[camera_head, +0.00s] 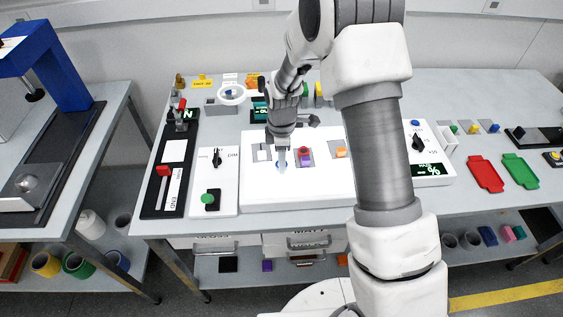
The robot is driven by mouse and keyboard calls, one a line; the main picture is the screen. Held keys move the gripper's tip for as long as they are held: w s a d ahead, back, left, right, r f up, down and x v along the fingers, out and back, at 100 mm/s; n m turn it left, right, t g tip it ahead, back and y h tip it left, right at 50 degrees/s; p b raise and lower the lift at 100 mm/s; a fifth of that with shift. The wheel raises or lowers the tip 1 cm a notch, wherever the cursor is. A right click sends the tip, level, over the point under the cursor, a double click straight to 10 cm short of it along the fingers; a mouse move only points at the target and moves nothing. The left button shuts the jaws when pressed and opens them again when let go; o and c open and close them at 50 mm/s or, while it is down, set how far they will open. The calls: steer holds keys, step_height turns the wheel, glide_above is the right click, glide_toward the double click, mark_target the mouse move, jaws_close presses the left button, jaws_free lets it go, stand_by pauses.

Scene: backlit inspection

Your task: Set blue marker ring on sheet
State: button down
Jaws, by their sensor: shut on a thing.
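My gripper (282,168) points down over the left part of a bright white lit panel (320,188) on the table. Its fingers are shut, and a small patch of blue, the blue marker ring (278,165), shows at the fingertips. The fingers hide most of the ring. I cannot tell whether the ring touches the panel. I cannot make out a separate sheet on the glowing panel.
Right of my gripper, a red and purple piece (304,153) sits on a grey plate, with an orange piece (341,152) farther right. A white control box with a green knob (208,198) stands left. The panel's front strip is clear.

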steer(key=shift+r, duration=0.45)
step_height(320, 180, up, 3)
steer(key=shift+f, duration=0.15)
steer(key=s+d+r+b, duration=0.1)
steer(key=d+r, duration=0.2)
steer(key=d, duration=0.3)
steer(key=s+d+r, duration=0.2)
steer(key=d+r, duration=0.2)
steer(key=d, duration=0.1)
steer(key=w+a+n+p, duration=0.2)
steer(key=w+a+n, duration=0.5)
steer(key=n, duration=1.2)
steer(key=w+a+f, duration=0.1)
steer(key=a+f, duration=0.1)
steer(key=a, duration=0.1)
steer(key=w+a+f, duration=0.1)
steer(key=a+f, duration=0.1)
steer(key=a, duration=0.1)
steer(key=w+a+f+p, duration=0.1)
steer(key=a+f, duration=0.1)
steer(key=a, duration=0.1)
steer(key=shift+w+a+f, duration=0.3)
steer(key=shift+w+a, duration=0.05)
steer(key=shift+w, duration=0.05)
steer(key=shift+f, duration=2.15)
steer(key=shift+c, duration=2.3)
jaws_free()
